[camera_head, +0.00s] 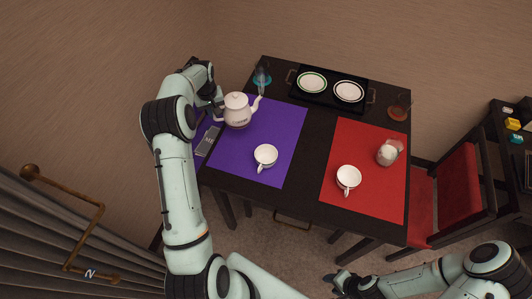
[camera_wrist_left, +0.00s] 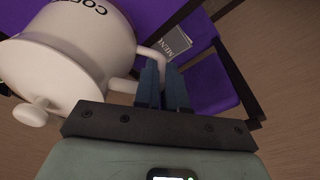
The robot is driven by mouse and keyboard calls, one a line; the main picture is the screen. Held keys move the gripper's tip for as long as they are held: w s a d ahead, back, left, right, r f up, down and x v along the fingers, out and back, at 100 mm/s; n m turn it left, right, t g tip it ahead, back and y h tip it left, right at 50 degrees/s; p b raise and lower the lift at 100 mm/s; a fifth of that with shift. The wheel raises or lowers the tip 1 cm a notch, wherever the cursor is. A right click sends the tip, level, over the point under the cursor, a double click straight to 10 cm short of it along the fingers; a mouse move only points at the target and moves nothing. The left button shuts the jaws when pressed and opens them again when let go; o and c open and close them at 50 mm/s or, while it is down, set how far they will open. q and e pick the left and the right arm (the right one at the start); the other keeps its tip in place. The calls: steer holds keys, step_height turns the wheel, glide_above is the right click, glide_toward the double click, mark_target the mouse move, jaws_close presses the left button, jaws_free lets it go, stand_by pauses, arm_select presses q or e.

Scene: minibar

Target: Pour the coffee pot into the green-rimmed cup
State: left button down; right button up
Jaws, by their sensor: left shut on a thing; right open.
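The white coffee pot (camera_head: 237,108) is upright at the back left of the purple mat (camera_head: 228,158), its spout towards the right. I cannot tell whether it touches the mat. My left gripper (camera_head: 217,102) is shut on its handle; the left wrist view shows the fingers (camera_wrist_left: 163,90) at the handle beside the pot body (camera_wrist_left: 75,55). One white cup (camera_head: 265,155) stands on the purple mat, another white cup (camera_head: 348,178) on the red mat (camera_head: 350,150). Rim colours are too small to tell. My right gripper (camera_head: 341,281) is open and empty, low in front of the table.
A black tray (camera_head: 331,100) with two rimmed plates is at the back. A glass (camera_head: 262,77) stands behind the pot and another glass (camera_head: 398,105) at the back right. A white jar (camera_head: 387,154) is on the red mat. A menu (camera_head: 208,141) lies at the left edge.

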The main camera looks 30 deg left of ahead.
arm_select(q)
steer(key=s+a+f+m+h, duration=0.1)
steer(key=s+a+f+m, duration=0.4)
steer(key=s+f+m, duration=0.1)
steer(key=shift+f+m, duration=0.25)
steer(key=shift+m, duration=0.35)
steer(key=shift+w, duration=0.1)
